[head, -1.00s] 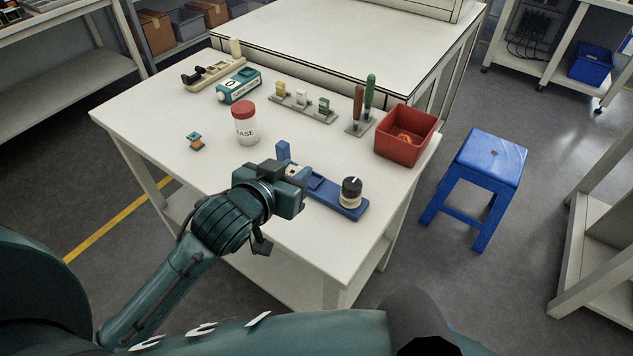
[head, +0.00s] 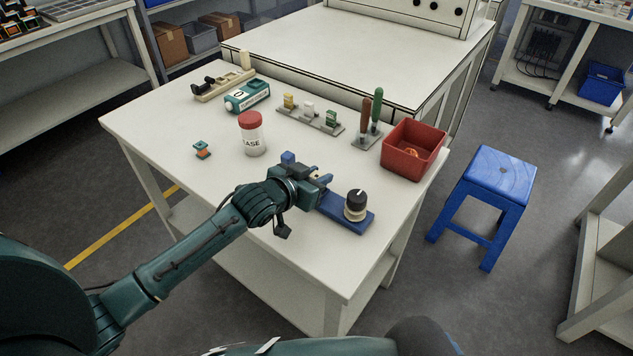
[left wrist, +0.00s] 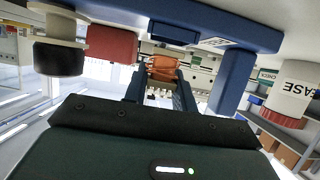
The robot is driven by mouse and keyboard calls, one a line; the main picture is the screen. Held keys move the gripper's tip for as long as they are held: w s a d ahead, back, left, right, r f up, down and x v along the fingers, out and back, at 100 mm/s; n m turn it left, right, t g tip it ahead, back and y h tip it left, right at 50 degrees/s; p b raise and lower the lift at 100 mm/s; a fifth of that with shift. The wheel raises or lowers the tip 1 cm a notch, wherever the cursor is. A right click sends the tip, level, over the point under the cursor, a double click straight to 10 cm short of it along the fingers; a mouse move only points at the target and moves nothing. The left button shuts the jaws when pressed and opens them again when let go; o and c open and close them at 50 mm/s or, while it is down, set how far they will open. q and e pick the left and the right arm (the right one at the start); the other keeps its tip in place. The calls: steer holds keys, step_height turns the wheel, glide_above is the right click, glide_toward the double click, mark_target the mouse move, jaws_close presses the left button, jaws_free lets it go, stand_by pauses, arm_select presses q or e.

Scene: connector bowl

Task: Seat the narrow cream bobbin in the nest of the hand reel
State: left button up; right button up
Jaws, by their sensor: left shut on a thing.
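The blue hand reel (head: 335,212) lies near the table's front edge. It has an upright post (head: 287,158) at its left end and a black-and-cream knob (head: 356,203) at its right end. My left gripper (head: 318,180) is over the reel's middle and hides the nest there. In the left wrist view its fingers (left wrist: 160,88) are shut on the narrow cream bobbin (left wrist: 162,68), which shows an orange winding. The reel (left wrist: 210,24) is close by it in that view. I cannot tell whether bobbin and nest touch. My right gripper is not in view.
A white jar with a red lid (head: 251,135) and a small teal-and-orange bobbin (head: 202,149) stand left of the reel. A red bin (head: 412,150), a screwdriver stand (head: 367,140), a parts rack (head: 310,120), a teal box (head: 247,96) and a cream tool (head: 222,88) stand behind.

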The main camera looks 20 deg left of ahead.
arm_select(q)
steer(key=shift+f, duration=0.8)
steer(key=o, duration=0.9)
steer(key=shift+f, duration=0.1)
steer(key=shift+o, duration=0.2)
steer(key=shift+s, duration=0.1)
steer(key=v, duration=1.2)
steer(key=shift+p, duration=0.3)
